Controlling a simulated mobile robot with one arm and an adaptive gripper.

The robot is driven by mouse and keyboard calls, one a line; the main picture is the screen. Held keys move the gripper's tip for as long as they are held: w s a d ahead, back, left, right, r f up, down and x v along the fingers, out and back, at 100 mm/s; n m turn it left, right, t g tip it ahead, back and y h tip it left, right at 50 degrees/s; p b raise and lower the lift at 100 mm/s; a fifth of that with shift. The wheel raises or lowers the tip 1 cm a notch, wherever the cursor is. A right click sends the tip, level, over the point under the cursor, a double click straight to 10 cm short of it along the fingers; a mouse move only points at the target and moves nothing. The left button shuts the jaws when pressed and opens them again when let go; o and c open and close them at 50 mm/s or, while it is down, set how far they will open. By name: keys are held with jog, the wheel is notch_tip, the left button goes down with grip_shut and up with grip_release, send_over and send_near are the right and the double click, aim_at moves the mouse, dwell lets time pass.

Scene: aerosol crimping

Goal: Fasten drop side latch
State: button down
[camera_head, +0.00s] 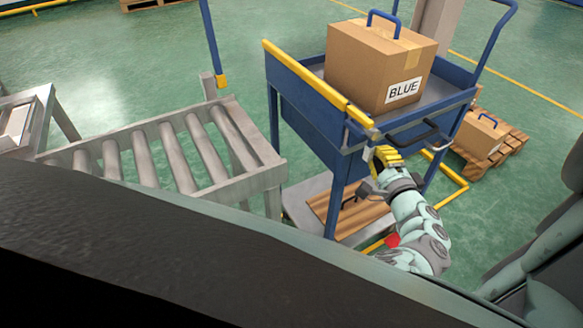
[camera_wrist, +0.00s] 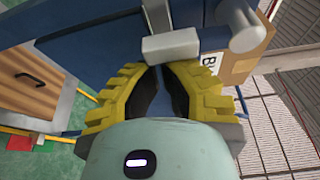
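The blue trolley has a drop side (camera_head: 310,110) with a yellow top rail, standing raised along its left side. The drop side latch (camera_head: 370,152) is a small grey metal piece at the near corner, below the end of the yellow rail. In the wrist view the latch shows as a grey block (camera_wrist: 170,46) beside a round metal end. My gripper (camera_head: 381,158) with its yellow fingers is right at this corner. In the wrist view its fingertips (camera_wrist: 160,68) converge just under the grey block. Whether they grip it is hidden.
A cardboard box labelled BLUE (camera_head: 378,60) stands on the trolley top. A dark push handle (camera_head: 415,140) juts out right of my gripper. A roller conveyor (camera_head: 165,150) stands to the left. A wooden case lies on the lower shelf (camera_head: 300,190). Another box (camera_head: 480,133) sits on a pallet to the right.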

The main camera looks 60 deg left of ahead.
aim_at(368, 160)
jog(key=shift+s+m+p, duration=0.25)
jog(key=shift+m+p, duration=0.25)
jog(key=s+m+p, duration=0.1)
jog(key=p, duration=0.1)
jog(key=s+m+g+h+p, duration=0.1)
jog(key=m+p, duration=0.1)
jog(key=p, duration=0.1)
jog(key=shift+s+a+r+m, duration=0.1)
jog(key=shift+s+r+m, duration=0.05)
jog(key=shift+s+m, duration=0.2)
jog(key=s+m+g+p, duration=0.1)
jog(key=p, duration=0.2)
jog(key=s+r+m+g+p, duration=0.1)
jog(key=m+p, duration=0.1)
jog(key=s+r+m+g+h+p, duration=0.1)
jog(key=s+m+p, duration=0.1)
jog(key=p, duration=0.1)
jog(key=shift+a+m+p, duration=0.15)
jog(key=shift+m+p, duration=0.1)
jog(key=shift+p, duration=0.1)
jog(key=s+r+m+g+p, duration=0.1)
jog(key=m+p, duration=0.1)
jog(key=p, duration=0.1)
jog(key=shift+s+a+r+p, duration=0.1)
jog(key=shift+s+r+p, duration=0.2)
jog(key=shift+s+r, duration=0.1)
jog(key=shift+r, duration=0.15)
